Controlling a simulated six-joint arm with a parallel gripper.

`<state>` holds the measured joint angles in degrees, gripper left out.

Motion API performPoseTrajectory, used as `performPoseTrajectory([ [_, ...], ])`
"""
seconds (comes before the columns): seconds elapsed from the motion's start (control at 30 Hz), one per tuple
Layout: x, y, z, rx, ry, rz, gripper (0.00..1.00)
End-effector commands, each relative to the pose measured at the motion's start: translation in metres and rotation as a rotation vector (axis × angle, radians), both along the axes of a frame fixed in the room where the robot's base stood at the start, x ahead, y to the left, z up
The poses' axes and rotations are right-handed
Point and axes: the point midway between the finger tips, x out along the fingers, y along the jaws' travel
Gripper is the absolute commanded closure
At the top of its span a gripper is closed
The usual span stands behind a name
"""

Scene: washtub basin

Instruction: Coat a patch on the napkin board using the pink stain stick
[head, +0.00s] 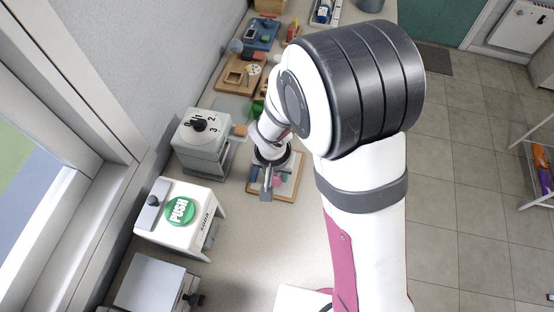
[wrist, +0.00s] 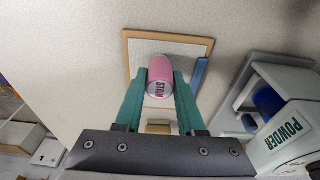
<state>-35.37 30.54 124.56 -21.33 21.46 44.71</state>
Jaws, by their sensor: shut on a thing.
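The pink stain stick (wrist: 160,80) is a short cylinder with a white end marked with dark letters. My gripper (wrist: 160,88) is shut on it, one green finger on each side, in the wrist view. Behind the stick is a wood-framed board with a pale surface, which I take for the napkin board (wrist: 170,36). The fingers and stick hide part of it, so I cannot tell whether the stick touches it. In the head view my gripper (head: 267,188) is over the framed board (head: 296,188), where small pink and blue patches show; the stick is not clear there.
A blue strip (wrist: 199,76) lies along the board's right side. A box marked POWDER (wrist: 285,132) stands to the right. In the head view, a dial box (head: 200,150) and a PUSH box (head: 180,230) stand left. Counter space below the board is clear.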

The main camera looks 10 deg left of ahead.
Motion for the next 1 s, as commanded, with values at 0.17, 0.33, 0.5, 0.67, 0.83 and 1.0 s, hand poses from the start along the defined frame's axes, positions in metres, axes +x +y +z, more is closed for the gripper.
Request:
performPoseTrajectory([
  [0.17, 0.017, 0.000, -0.004, 0.000, -0.001, -0.004, 1.00],
  [0.33, 0.033, 0.000, -0.002, 0.000, -0.001, -0.003, 1.00],
  [0.5, 0.048, 0.000, -0.001, 0.001, -0.001, -0.002, 1.00],
  [0.67, 0.063, 0.000, 0.001, 0.001, -0.001, -0.001, 1.00],
  [0.83, 0.075, 0.000, 0.002, 0.001, 0.001, -0.002, 1.00],
  [1.0, 0.057, 0.000, 0.005, 0.001, 0.001, 0.001, 1.00],
])
